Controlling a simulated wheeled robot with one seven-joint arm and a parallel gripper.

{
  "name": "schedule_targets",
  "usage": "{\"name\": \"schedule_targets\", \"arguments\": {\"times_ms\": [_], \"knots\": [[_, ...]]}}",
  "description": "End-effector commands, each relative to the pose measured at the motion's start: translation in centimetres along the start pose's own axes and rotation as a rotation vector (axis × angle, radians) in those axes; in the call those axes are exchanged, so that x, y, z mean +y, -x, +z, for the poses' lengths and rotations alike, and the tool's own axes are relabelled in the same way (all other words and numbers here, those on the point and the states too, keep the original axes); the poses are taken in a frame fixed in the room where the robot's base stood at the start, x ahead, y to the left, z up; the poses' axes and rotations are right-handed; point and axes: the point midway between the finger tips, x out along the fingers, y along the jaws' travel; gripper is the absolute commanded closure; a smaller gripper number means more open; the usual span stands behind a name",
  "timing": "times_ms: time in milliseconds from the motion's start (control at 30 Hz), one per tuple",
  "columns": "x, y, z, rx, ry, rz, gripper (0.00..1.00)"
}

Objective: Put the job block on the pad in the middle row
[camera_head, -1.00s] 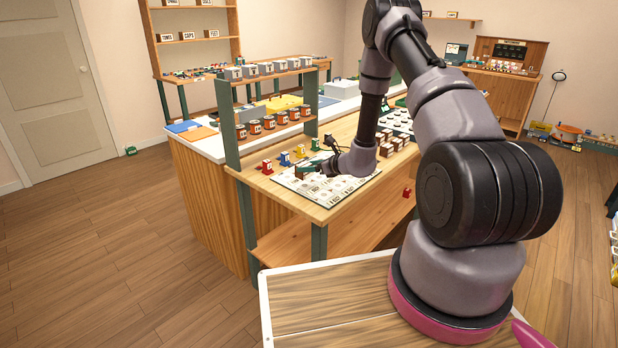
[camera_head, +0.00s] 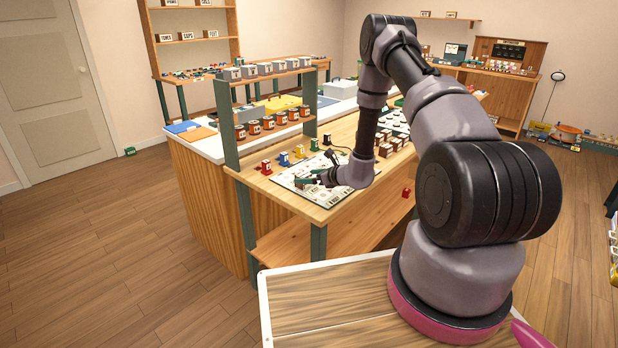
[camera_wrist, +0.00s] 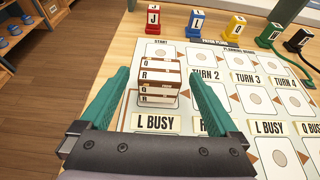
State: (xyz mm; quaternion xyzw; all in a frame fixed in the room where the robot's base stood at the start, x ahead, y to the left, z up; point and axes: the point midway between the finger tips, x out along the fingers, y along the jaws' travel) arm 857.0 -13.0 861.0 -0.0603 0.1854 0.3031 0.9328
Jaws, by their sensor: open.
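A brown and white block (camera_wrist: 160,80) marked Q and R stands on the planning board (camera_wrist: 222,92), in its left column below START and above an L BUSY label. My gripper (camera_wrist: 158,75) is open, with one teal finger on each side of the block. I cannot tell whether either finger touches it. The board carries white pads with round spots, such as the TURN 3 pad (camera_wrist: 255,99). In the head view my gripper (camera_head: 308,181) is low over the board (camera_head: 292,183), and the block cannot be made out clearly there.
Coloured lettered pieces, red (camera_wrist: 153,22), blue (camera_wrist: 196,24), yellow (camera_wrist: 235,30) and green (camera_wrist: 270,37), stand behind the board. Several brown blocks (camera_head: 386,148) stand right of the arm. A shelf with orange cans (camera_head: 268,122) rises at the table's left end.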

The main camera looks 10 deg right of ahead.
Motion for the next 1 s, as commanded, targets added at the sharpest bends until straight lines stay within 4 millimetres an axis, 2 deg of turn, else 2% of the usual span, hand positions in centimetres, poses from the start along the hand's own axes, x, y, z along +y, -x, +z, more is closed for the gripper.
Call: {"name": "schedule_targets", "arguments": {"times_ms": [167,500,700,933,1000], "knots": [[-0.1,1.1,0.2,0.001,-0.001,-0.002,0.04],[-0.1,8.1,0.2,0.001,-0.002,-0.003,0.04],[0.0,11.1,0.2,0.001,-0.001,-0.001,0.04],[0.0,12.2,0.3,-0.001,0.000,0.000,0.04],[0.1,12.2,0.9,-0.006,0.010,0.010,0.04]]}}
